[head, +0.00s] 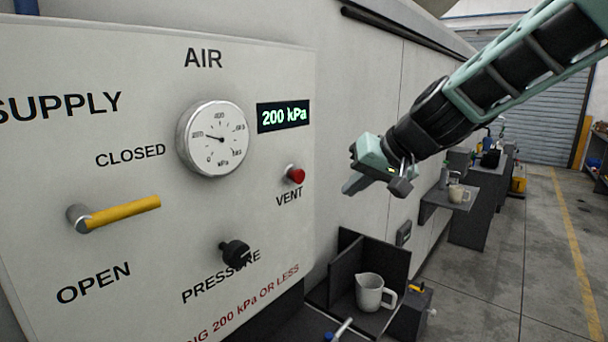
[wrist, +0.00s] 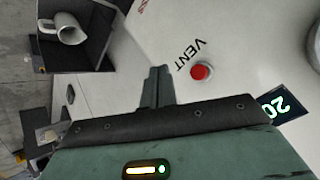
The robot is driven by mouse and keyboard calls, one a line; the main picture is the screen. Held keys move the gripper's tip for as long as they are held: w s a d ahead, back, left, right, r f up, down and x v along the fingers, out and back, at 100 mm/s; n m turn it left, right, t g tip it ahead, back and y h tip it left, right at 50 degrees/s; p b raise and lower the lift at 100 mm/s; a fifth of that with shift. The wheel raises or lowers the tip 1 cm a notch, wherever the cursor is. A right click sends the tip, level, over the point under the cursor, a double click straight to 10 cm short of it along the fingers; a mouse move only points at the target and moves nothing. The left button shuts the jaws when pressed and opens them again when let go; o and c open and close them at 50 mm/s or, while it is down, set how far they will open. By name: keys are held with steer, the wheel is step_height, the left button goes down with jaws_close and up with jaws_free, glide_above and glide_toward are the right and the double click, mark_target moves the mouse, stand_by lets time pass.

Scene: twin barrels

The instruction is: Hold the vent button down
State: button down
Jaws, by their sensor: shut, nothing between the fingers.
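The red vent button (head: 296,176) sits on the right part of the white air panel (head: 120,50), above the word VENT. It also shows in the wrist view (wrist: 200,72), to the right of my fingers. My gripper (head: 350,188) is to the right of the button in the head view, apart from it. Its fingers (wrist: 157,85) are shut together with nothing between them. The button is uncovered in both views. The digital display (head: 284,116) above it reads 200 kPa.
A round gauge (head: 215,138), a yellow supply handle (head: 120,214) and a black pressure knob (head: 235,254) stand out from the panel. A grey jug (head: 370,292) sits in a dark open-sided box below my gripper. Benches line the wall behind; the floor at right is open.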

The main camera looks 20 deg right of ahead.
mark_target(302, 182)
steer(key=shift+w+a, duration=0.1)
steer(key=w+a+p, duration=0.2)
steer(key=w+a, duration=0.3)
steer(key=w, duration=0.2)
steer(key=shift+p, duration=0.3)
stand_by(2.1)
steer(key=shift+w+a, duration=0.25)
steer(key=shift+w, duration=0.05)
steer(key=shift+w+a, duration=0.3)
steer(key=shift+w, duration=0.1)
stand_by(0.9)
steer(key=shift+s, duration=0.1)
stand_by(0.5)
steer(key=shift+s+d+b, duration=0.45)
steer(key=shift+s+d, duration=0.05)
steer(key=shift+s, duration=0.15)
